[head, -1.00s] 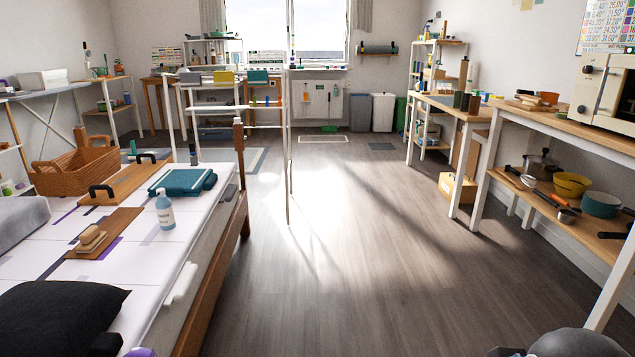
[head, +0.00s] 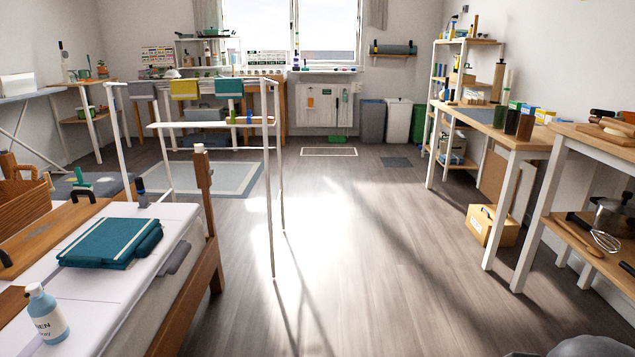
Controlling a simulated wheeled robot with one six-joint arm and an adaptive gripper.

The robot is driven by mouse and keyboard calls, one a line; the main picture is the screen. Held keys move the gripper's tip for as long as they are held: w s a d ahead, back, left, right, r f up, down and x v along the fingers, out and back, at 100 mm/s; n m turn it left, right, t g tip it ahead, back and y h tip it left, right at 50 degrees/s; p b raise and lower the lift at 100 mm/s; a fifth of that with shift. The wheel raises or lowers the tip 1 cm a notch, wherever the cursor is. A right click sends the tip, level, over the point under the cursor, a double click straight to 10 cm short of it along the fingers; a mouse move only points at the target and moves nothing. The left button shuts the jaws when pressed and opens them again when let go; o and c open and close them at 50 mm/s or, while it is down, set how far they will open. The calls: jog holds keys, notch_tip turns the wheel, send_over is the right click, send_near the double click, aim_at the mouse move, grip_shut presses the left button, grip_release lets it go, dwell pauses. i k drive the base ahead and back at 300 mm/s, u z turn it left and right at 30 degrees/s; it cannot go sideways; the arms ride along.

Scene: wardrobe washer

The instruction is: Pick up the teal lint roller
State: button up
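I cannot make out for sure a teal lint roller in the head view. A small teal-green thing (head: 80,178) stands on a dark grey surface beyond the bed at the left, but it is too small to tell what it is. A folded teal cloth (head: 112,243) lies on the bed and is not a roller. My gripper is not in view; only a dark rounded part, probably of my arm, shows at the bottom right edge.
A thin white rack (head: 271,200) stands ahead. Wooden tables (head: 515,140) line the right. The floor (head: 380,260) between is clear.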

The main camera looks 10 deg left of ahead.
aim_at(81, 185)
jog(key=i, duration=0.25)
jog(key=u, duration=1.1)
jog(key=i, duration=2.6)
jog(key=z, duration=1.2)
